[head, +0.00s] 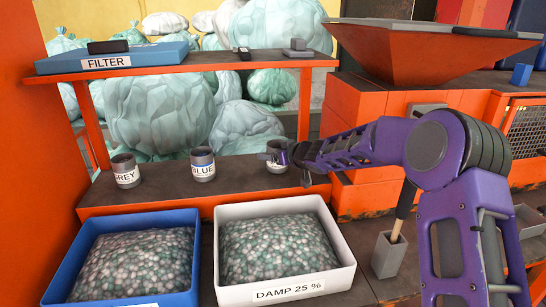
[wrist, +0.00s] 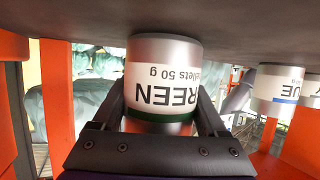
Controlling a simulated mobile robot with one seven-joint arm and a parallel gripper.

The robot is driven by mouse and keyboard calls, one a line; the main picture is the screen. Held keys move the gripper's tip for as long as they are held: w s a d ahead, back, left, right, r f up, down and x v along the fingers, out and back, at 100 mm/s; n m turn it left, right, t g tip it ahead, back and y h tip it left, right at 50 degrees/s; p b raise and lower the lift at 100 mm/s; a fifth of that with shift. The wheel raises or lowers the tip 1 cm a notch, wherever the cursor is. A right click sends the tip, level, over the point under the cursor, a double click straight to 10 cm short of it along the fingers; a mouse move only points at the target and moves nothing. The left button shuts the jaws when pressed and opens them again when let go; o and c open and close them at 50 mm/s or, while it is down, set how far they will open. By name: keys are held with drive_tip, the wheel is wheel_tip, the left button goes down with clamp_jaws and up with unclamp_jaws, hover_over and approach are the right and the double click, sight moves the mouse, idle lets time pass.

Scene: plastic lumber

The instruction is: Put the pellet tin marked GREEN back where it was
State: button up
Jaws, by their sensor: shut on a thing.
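The pellet tin marked GREEN (wrist: 163,75) fills the middle of the wrist view, with its label upside down there. My gripper (wrist: 162,108) is shut on it, one finger on each side. The tin's base is at the dark shelf surface (wrist: 70,22), resting on it or very close to it. In the head view the GREEN tin (head: 276,166) is at the right end of the shelf row, upright, partly hidden by my gripper (head: 280,154). To its left stand the BLUE tin (head: 203,166) and the GREY tin (head: 125,171).
A blue bin of pellets (head: 188,216) and a white bin marked DAMP 25 % (head: 345,265) stand in front of the shelf. An upper shelf (head: 200,65) holding a blue FILTER box (head: 130,56) runs above the tins. An orange hopper (head: 430,50) stands at right.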

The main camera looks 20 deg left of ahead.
drive_tip(key=shift+f, duration=0.15)
drive_tip(key=o, duration=1.3)
drive_tip(key=shift+r, duration=0.3)
drive_tip(key=p+v, duration=0.1)
drive_tip(key=v, duration=1.1)
drive_tip(key=shift+w, duration=0.1)
